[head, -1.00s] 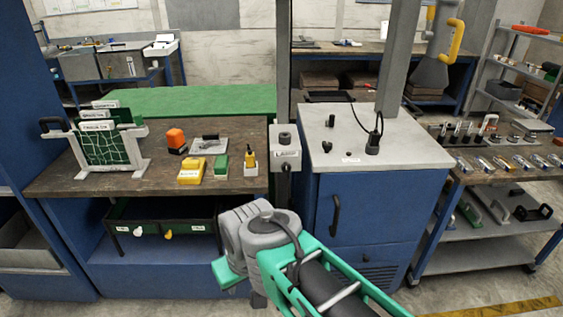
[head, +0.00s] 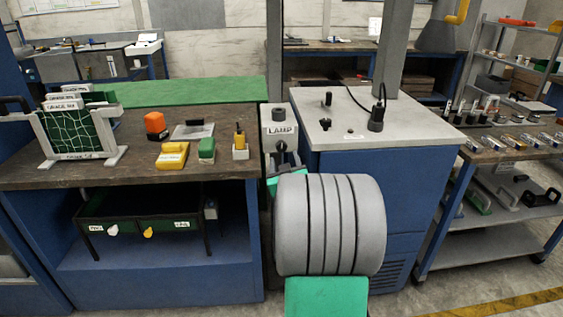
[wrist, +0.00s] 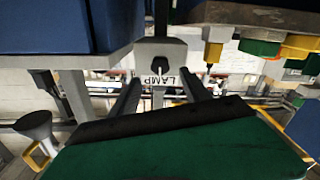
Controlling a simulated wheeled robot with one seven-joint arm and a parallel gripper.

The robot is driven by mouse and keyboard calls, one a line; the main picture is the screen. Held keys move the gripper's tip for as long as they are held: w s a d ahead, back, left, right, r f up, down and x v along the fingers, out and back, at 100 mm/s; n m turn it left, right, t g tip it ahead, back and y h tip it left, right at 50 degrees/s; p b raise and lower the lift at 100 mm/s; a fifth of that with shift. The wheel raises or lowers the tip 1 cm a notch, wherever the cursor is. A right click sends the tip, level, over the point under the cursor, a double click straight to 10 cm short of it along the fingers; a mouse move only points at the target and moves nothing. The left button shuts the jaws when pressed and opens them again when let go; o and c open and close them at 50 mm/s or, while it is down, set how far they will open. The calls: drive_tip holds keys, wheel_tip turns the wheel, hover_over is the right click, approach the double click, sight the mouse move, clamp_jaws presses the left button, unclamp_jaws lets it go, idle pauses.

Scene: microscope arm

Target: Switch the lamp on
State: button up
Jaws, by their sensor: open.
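The grey lamp box (head: 279,130), labelled LAMP, stands on a post between the wooden bench and the blue cabinet. A dark round part sits on its top, and a dark switch (head: 282,147) is below the label. In the wrist view, which is upside down, the lamp box (wrist: 174,51) and its dark switch (wrist: 159,64) show between and beyond my fingers. My gripper (wrist: 160,92) is open and empty, its two dark fingers pointing at the box with the switch between them in the picture. I cannot tell whether they touch it. In the head view my arm mostly hides the gripper.
The blue cabinet (head: 365,195) stands close on the right, with a black cable on its top. The wooden bench (head: 130,178) on the left holds a yellow block, a green block and an orange-topped item. A cart (head: 480,245) stands further right.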

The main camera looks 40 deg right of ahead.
sight(281, 147)
drive_tip(key=x, duration=0.7)
drive_tip(key=shift+w+d+r+p, duration=0.1)
drive_tip(key=shift+w+p, duration=0.2)
drive_tip(key=shift+p, duration=0.05)
drive_tip(key=shift+c, duration=0.2)
clamp_jaws()
